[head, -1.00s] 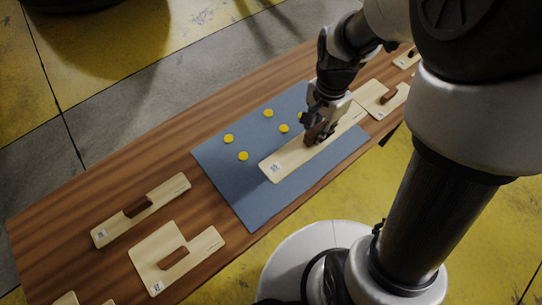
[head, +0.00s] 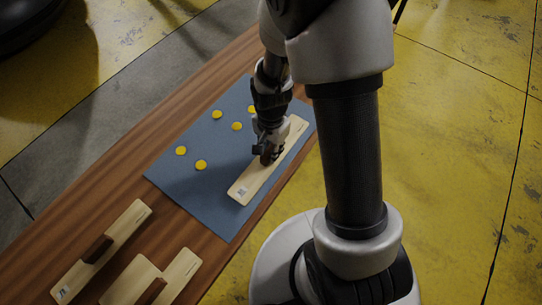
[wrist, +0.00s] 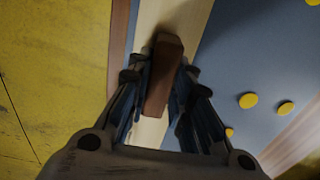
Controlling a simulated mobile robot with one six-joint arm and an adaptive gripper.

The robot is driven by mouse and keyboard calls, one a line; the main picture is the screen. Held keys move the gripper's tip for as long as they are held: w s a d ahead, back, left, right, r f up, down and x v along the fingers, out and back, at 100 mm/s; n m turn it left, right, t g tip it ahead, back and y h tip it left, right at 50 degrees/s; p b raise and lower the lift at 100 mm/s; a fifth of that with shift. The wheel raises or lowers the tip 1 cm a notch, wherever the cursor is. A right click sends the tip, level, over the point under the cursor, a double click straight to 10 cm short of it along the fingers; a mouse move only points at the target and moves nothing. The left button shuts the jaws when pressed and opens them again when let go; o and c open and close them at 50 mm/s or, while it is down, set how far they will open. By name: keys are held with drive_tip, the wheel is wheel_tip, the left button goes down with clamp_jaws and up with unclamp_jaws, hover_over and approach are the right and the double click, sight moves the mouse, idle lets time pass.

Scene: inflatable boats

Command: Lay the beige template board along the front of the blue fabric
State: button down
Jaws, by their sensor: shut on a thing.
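The beige template board (head: 246,187) is long and narrow with a dark brown grip block. It is over the front part of the blue fabric (head: 205,196), roughly parallel to the front edge. A strip of fabric shows between board and edge. My gripper (head: 268,154) is shut on the brown block, which shows between the fingers (wrist: 160,80) in the wrist view. The board (wrist: 170,16) runs lengthwise there, with fabric (wrist: 245,55) on its right and a thin strip on its left. I cannot tell whether the board touches the fabric.
Several yellow discs (head: 201,165) lie on the fabric's rear and left parts. Another beige board with a brown grip (head: 103,250) and a stepped beige board (head: 182,268) lie on the wooden table (head: 120,187) to the left. Yellow floor (head: 450,150) is on the right.

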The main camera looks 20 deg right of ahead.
drive_tip(key=shift+f+b, duration=0.55)
drive_tip(key=shift+f, duration=1.25)
drive_tip(key=shift+f, duration=0.15)
drive_tip(key=c, duration=1.4)
unclamp_jaws()
drive_tip(key=shift+c, duration=0.2)
